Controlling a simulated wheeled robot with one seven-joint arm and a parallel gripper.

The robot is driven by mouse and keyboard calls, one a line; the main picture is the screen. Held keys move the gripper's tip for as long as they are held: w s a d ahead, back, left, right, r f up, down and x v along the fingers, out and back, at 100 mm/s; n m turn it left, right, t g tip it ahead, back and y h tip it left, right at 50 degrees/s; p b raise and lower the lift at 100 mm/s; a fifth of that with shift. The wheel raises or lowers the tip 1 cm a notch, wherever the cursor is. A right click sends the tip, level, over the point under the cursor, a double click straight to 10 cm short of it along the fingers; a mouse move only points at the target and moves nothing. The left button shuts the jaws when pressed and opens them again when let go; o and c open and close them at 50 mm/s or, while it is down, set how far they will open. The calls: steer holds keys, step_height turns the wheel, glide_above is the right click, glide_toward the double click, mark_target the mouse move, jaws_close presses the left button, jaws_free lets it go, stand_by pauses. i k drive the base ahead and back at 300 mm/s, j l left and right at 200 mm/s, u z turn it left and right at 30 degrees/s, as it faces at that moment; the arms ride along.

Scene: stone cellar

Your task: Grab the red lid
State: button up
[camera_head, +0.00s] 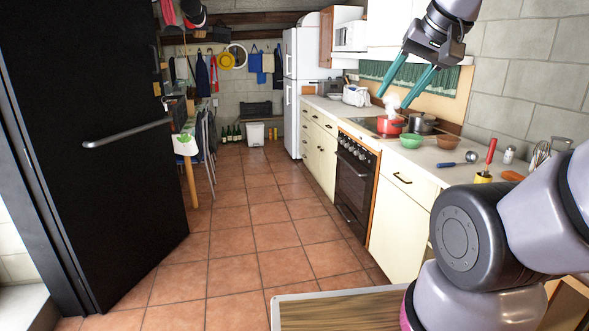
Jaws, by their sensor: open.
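A small red pot (391,124) stands on the dark stove top (368,127), with white steam above it. I cannot make out a separate red lid; the picture is too small to tell whether one is on the pot. My gripper (393,101) comes down from the upper right with two teal fingers spread wide. It is open, with nothing seen between the fingers except steam and background. In the picture its fingertips are just above the red pot; I cannot tell the distance in depth.
A dark grey pot (422,124) stands right of the red one. A green bowl (412,141), another bowl (446,142) and utensils crowd the counter (428,155). A black door (95,150) stands at left. The tiled floor (250,220) is clear.

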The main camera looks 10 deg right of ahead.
mark_target(391, 116)
steer(key=i, duration=2.05)
steer(key=i+j+z, duration=0.1)
steer(key=i+z, duration=0.35)
steer(key=i+j+z, duration=0.25)
steer(key=i+z, duration=0.15)
steer(key=i+j+z, duration=0.85)
steer(key=j, duration=0.15)
steer(key=i+j+z, duration=0.25)
steer(key=j+z, duration=0.2)
steer(key=j, duration=0.2)
